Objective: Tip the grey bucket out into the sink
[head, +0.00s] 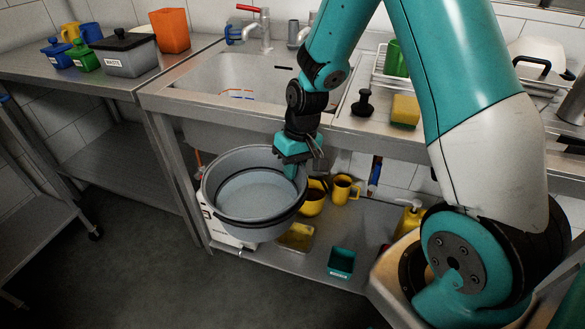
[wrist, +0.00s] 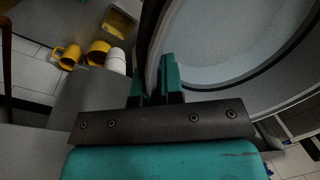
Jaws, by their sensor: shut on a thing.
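The grey bucket (head: 232,222) hangs upright, or nearly so, in front of the counter and below the level of its top. Pale liquid (head: 256,192) seems to fill part of it. My gripper (head: 296,166) is shut on the bucket's right rim. In the wrist view my gripper's fingers (wrist: 155,80) pinch the rim, and the bucket (wrist: 262,88) fills the upper right. The sink (head: 225,75) is set in the steel counter behind and above the bucket. My forearm hides part of the sink's right side.
A tap (head: 262,30) stands behind the sink. A black plunger (head: 363,103) and yellow sponge (head: 404,111) are on the counter right of the sink. Yellow mugs (head: 344,189) and a teal tub (head: 341,262) are on the lower shelf. Open floor (head: 130,260) lies front left.

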